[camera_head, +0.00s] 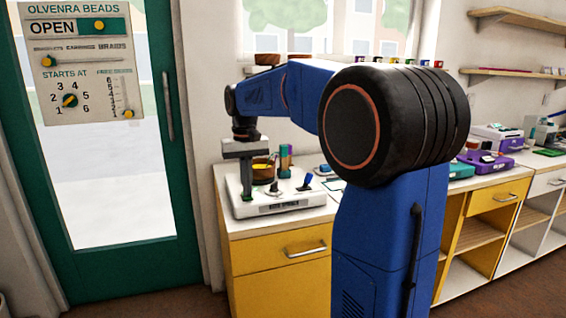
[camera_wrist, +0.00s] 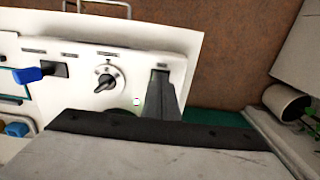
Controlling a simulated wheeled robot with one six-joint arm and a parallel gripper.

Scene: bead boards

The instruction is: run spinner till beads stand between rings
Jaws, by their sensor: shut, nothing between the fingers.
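The spinner (camera_head: 283,207) is a white box with a lettered front plate, at the left end of the counter. On it are a yellow-brown bowl (camera_head: 262,168), an upright coloured tube (camera_head: 286,158) and a blue lever (camera_head: 308,181). My gripper (camera_head: 246,188) points down over the spinner's left part, shut and empty. In the wrist view, the shut gripper (camera_wrist: 163,76) is over the panel's edge, beside a black dial (camera_wrist: 105,82). The blue lever (camera_wrist: 28,75) is left of the dial. I cannot tell whether the fingers touch the panel. No beads or rings can be made out.
The green shop door (camera_head: 180,240) with its sign (camera_head: 80,60) is at the left. The yellow-fronted counter (camera_head: 270,260) runs right, with purple and green machines (camera_head: 488,160) further along. My arm hides the counter's middle.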

